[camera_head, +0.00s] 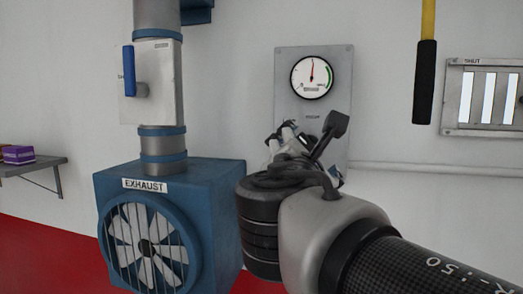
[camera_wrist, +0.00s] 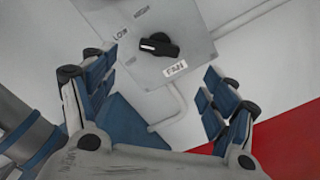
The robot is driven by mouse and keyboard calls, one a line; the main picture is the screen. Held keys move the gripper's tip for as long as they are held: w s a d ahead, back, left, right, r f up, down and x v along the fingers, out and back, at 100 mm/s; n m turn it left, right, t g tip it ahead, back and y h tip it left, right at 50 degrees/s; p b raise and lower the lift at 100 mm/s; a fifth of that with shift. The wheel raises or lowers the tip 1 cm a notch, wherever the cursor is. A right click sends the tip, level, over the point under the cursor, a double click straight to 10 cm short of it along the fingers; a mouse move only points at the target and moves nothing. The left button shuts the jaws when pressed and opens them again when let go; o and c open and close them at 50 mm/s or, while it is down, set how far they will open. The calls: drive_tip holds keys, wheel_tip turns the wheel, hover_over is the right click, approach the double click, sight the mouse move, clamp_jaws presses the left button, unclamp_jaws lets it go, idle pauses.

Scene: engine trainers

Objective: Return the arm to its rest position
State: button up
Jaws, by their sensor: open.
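My gripper (camera_head: 290,138) is raised in front of the lower part of a grey wall panel (camera_head: 285,105) in the head view, with my arm reaching in from the lower right. In the wrist view my gripper (camera_wrist: 158,75) is open and empty, its blue-padded fingers spread wide. A black rotary knob (camera_wrist: 158,45) with a white pointer mark lies beyond the fingertips, on the panel (camera_wrist: 185,25) marked LOW, HIGH and FAN. The fingers appear apart from the knob. In the head view my gripper and wrist hide the panel's lower part.
A blue exhaust fan housing (camera_head: 215,195) stands left of my wrist, its duct (camera_head: 157,15) rising with a blue-handled lever (camera_head: 128,70). A round gauge (camera_head: 312,76) tops the panel. A yellow-and-black hanging handle (camera_head: 426,80) and louvred vent (camera_head: 487,97) are right. A shelf (camera_head: 45,165) is far left.

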drive_tip(key=shift+v, duration=0.85)
drive_tip(key=s+d+f+m+g+b, duration=0.2)
drive_tip(key=s+d+f+m, duration=0.15)
drive_tip(key=f, duration=0.45)
drive_tip(key=s+d+f+m+g+b, duration=0.3)
drive_tip(key=f+m, duration=0.1)
drive_tip(key=f, duration=0.5)
drive_tip(key=s+d+f+m+g+b, duration=0.2)
drive_tip(key=s+d+f+m, duration=0.15)
drive_tip(key=f, duration=0.45)
drive_tip(key=s+a+f+m+g+y+b, duration=0.2)
drive_tip(key=s+f+m, duration=0.4)
drive_tip(key=f, duration=0.5)
drive_tip(key=s+a+f+m+g+y+b, duration=0.3)
drive_tip(key=s+a+f+m+b, duration=0.1)
drive_tip(key=f, duration=0.8)
drive_tip(key=s+m+b, duration=0.1)
drive_tip(key=s+m, duration=0.1)
drive_tip(key=s, duration=0.1)
drive_tip(key=shift+s+f+g+y, duration=0.3)
drive_tip(key=shift+s, duration=0.1)
drive_tip(key=shift+a, duration=0.15)
drive_tip(key=shift+c, duration=0.4)
